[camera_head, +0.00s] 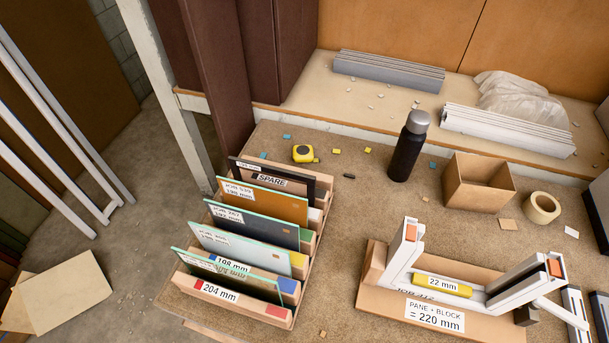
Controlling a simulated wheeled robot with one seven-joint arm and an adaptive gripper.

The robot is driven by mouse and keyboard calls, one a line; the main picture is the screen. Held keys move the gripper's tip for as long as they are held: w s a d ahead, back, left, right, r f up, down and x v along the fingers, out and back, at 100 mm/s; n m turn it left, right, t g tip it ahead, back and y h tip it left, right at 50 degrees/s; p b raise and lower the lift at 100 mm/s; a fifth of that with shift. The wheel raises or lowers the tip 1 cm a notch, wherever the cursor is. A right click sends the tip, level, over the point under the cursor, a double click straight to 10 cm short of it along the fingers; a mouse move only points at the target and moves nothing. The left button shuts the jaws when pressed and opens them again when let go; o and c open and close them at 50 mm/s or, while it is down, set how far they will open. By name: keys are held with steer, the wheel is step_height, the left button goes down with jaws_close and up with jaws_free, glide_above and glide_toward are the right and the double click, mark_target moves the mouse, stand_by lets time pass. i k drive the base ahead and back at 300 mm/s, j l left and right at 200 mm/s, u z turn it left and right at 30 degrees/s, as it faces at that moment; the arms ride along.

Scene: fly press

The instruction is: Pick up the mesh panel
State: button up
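A wooden slotted rack (232,306) holds several upright panels on the carpeted bench. The rearmost is a dark-framed panel (308,186) in the slot marked SPARE. It looks most like the mesh panel, but its weave is too small to make out. Its lower part is hidden by an orange-brown panel (262,204) in front. Nearer come a dark grey panel (254,226), a pale panel (240,246) and a clear green-edged panel (230,274). My gripper is not in view.
A white frame (402,258) with a yellow 22 mm block (442,285) sits on a wooden board at right. A tape measure (303,153), black bottle (408,146), cardboard box (478,182) and tape roll (542,207) stand behind. A post (166,90) rises behind the rack's left.

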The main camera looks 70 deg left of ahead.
mark_target(294, 183)
steer(key=u, duration=2.75)
steer(key=i+j+z, duration=0.15)
steer(key=j, duration=0.4)
steer(key=j+z, duration=0.15)
steer(key=j, duration=0.4)
